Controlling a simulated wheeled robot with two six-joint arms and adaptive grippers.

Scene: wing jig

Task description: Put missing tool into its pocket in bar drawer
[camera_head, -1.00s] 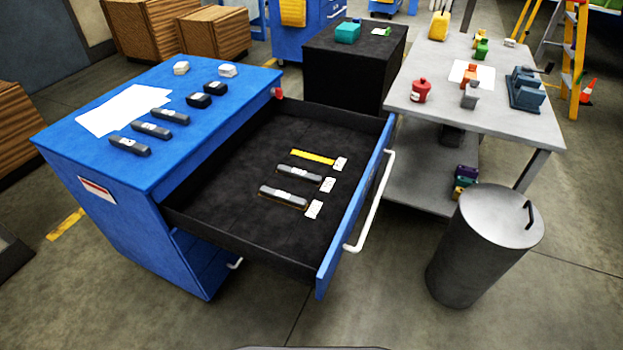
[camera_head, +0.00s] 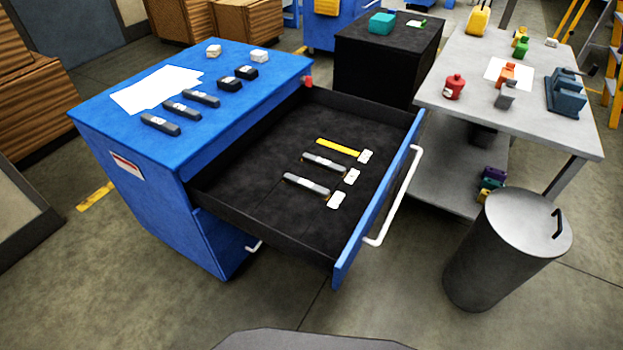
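The bar drawer (camera_head: 270,145) is pulled out of the blue cabinet (camera_head: 135,215). Inside it are a yellow pocket or strip (camera_head: 338,147) and two grey bars (camera_head: 325,161) and (camera_head: 306,185), each with a white label (camera_head: 352,176) at its right end. Neither of my grippers is in view.
White paper (camera_head: 150,90) lies on the cabinet top. A grey bin (camera_head: 505,250) stands right of the drawer's white handle (camera_head: 395,200). A grey table (camera_head: 460,120) with a red container (camera_head: 454,86) and a blue vise (camera_head: 566,92) is behind it. Floor in front is open.

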